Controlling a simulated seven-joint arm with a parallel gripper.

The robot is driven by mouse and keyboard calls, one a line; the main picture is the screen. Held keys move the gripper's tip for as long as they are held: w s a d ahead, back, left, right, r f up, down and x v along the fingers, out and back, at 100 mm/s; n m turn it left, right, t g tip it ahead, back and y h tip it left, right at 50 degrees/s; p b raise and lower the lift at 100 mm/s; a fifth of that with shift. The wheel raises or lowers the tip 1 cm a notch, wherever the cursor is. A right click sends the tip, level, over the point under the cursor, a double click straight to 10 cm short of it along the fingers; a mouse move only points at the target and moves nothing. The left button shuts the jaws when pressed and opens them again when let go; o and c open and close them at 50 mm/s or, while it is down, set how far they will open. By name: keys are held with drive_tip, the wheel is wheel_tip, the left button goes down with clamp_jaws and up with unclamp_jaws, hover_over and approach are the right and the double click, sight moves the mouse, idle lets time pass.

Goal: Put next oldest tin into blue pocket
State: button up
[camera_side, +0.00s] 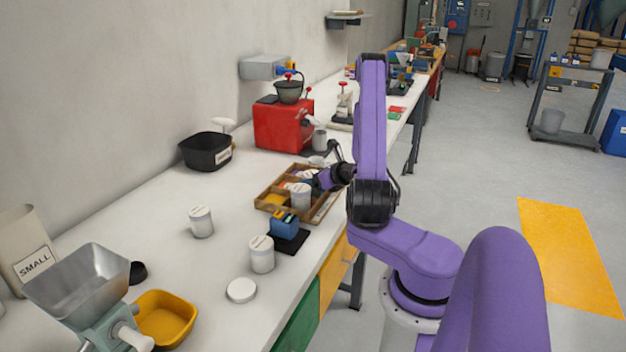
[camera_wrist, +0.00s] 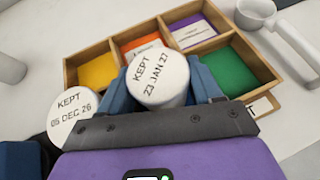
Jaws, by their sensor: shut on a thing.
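My gripper (camera_wrist: 162,90) is shut on a white tin (camera_wrist: 160,72) marked "KEPT 23 JAN 27", one blue finger on each side. The tin is over the front middle of the wooden tray (camera_wrist: 105,50); I cannot tell its height. Another white tin (camera_wrist: 72,112), marked "KEPT 05 DEC 26", stands at the tray's front left. The yellow (camera_wrist: 97,71), orange (camera_wrist: 140,45), purple (camera_wrist: 190,30) and green (camera_wrist: 237,66) pockets show. A paper label lies on the purple. No blue pocket shows; the front middle is hidden by the tin and gripper.
Two white tins, one (camera_side: 201,222) on the open bench and one (camera_side: 262,255) nearer, stand apart from the tray. A blue device (camera_side: 285,222) on a black base is beside the tray. A white lid (camera_side: 241,290) lies nearby. A red machine (camera_side: 283,124) stands beyond.

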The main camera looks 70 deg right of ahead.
drive_tip(key=o, duration=1.1)
drive_tip(key=shift+o, duration=0.2)
